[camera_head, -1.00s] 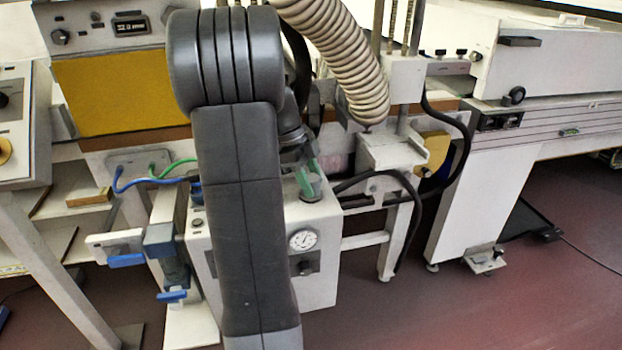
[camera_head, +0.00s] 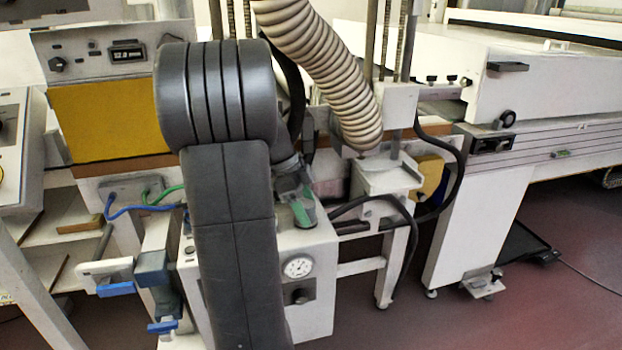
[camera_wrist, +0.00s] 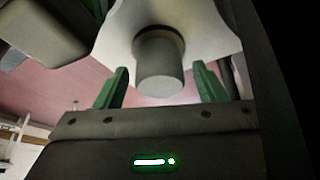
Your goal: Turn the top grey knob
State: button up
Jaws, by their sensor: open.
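A grey cylindrical knob (camera_wrist: 160,72) on a pale bracket-like surface shows in the wrist view, between my two green fingers. My gripper (camera_wrist: 160,88) is open, with one finger on each side of the knob and a visible gap on both sides. In the head view my gripper (camera_head: 302,205) is at the top of the white box (camera_head: 318,245), partly hidden behind my arm. The knob cannot be made out clearly there.
The white box carries a round gauge (camera_head: 298,267) and a dark front knob (camera_head: 302,296). A ribbed hose (camera_head: 325,70) and black cables lie close to the right. Blue-handled valves (camera_head: 115,289) stand left. Red floor is free at lower right.

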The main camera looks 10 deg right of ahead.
jog(key=n+t+b, duration=0.1)
jog(key=n+t, duration=0.1)
jog(key=n, duration=0.3)
jog(key=n+t+p, duration=0.1)
jog(key=n+t, duration=0.1)
jog(key=n, duration=0.4)
jog(key=shift+r, duration=0.1)
jog(key=n+t+y+p, duration=0.1)
jog(key=n+p, duration=0.1)
jog(key=n, duration=0.1)
jog(key=n+y+p, duration=0.1)
jog(key=n, duration=0.2)
jog(key=shift+t+p, duration=0.4)
jog(key=shift+n+y+p, duration=0.35)
jog(key=shift+n+y, duration=0.15)
jog(key=shift+n, duration=0.6)
jog(key=shift+n+t+y, duration=0.3)
jog(key=shift+n+y, duration=0.3)
jog(key=shift+n, duration=1.4)
jog(key=p+v, duration=0.2)
jog(key=v, duration=1.1)
jog(key=shift+d+r, duration=0.2)
jog(key=shift+r, duration=0.05)
jog(key=shift+s, duration=0.1)
